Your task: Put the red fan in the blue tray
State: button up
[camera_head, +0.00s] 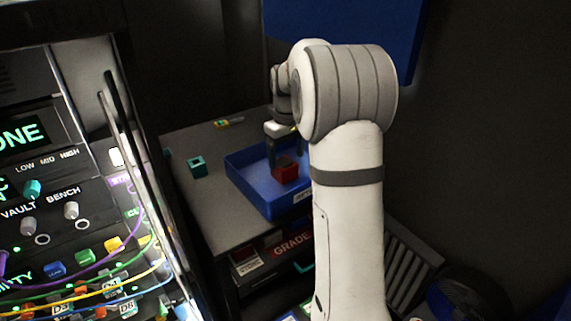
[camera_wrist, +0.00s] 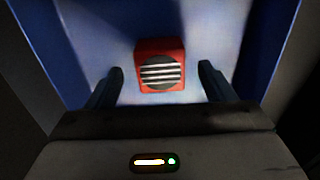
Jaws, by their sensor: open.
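The red fan (camera_wrist: 161,66), a small red block with a dark round grille and pale bars, lies inside the blue tray (camera_wrist: 262,35). In the head view the red fan (camera_head: 286,172) is in the blue tray (camera_head: 262,207), which stands on a dark cabinet top. My gripper (camera_wrist: 160,84) is open, with one finger on each side of the fan and visible gaps between. In the head view my gripper (camera_head: 284,155) is over the tray, and my arm hides the tray's right part.
A teal block (camera_head: 197,167) with a dark hole sits left of the tray. A small yellow-green item (camera_head: 229,122) lies at the back of the cabinet top (camera_head: 215,215). A panel with knobs and cables (camera_head: 75,210) stands at the left.

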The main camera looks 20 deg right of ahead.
aim_at(287, 164)
notch_tip(287, 164, up, 8)
jog(key=s+a+m+t, duration=0.1)
jog(key=s+a, duration=0.7)
jog(key=s, duration=0.5)
jog(key=s+a+f+m+t, duration=0.1)
jog(key=s+a+f, duration=0.1)
jog(key=s, duration=0.5)
jog(key=s+a+f+m+t, duration=0.1)
jog(key=s+f, duration=0.3)
jog(key=s, duration=0.4)
jog(key=shift+a+f, duration=0.15)
jog(key=shift+a, duration=0.6)
